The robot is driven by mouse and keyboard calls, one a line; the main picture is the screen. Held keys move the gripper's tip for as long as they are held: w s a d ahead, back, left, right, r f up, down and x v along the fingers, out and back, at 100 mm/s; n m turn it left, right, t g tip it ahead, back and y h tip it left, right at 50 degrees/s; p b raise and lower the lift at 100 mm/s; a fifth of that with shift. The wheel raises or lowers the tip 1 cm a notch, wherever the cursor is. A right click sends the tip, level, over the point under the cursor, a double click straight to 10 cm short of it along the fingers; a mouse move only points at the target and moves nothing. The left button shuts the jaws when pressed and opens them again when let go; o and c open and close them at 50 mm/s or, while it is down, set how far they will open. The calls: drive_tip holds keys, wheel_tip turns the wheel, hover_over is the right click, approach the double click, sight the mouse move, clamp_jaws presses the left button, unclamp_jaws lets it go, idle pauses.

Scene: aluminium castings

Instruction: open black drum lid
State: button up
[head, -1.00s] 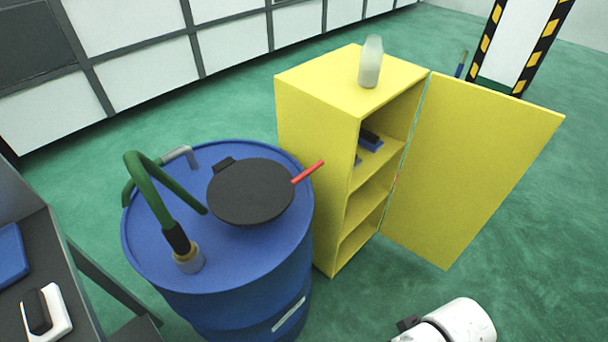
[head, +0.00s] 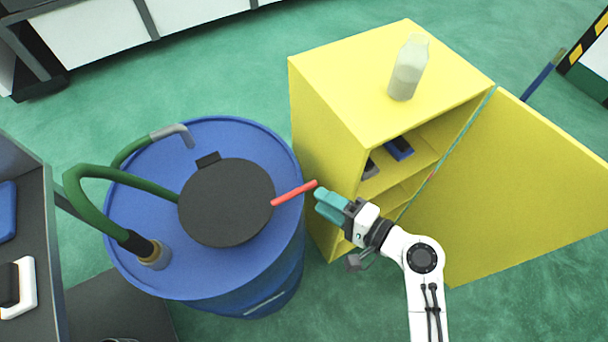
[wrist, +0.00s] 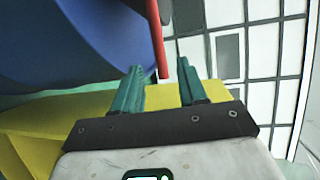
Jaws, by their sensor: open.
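The round black lid (head: 226,203) lies flat and closed on top of the blue drum (head: 262,270). A dark hinge block shows at its far edge. A red handle (head: 293,194) sticks out from the lid's right side. My gripper (head: 318,202) is at the outer end of the red handle, with teal fingers pointing left toward the lid. In the wrist view, my gripper (wrist: 160,80) is open, and the red handle (wrist: 160,45) reaches down to between the fingertips, with gaps on both sides. The blue drum (wrist: 85,40) fills the upper left there.
A yellow cabinet (head: 330,130) stands right of the drum, close under my gripper, its door (head: 520,190) open. A pale bottle (head: 407,68) stands on top. A green hose (head: 90,190) loops over the drum's left side. A dark shelf unit (head: 48,230) stands at the left.

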drive_tip(key=p+x, duration=0.1)
drive_tip(key=x, duration=0.8)
drive_tip(key=shift+f, duration=0.1)
clamp_jaws()
idle(0.4)
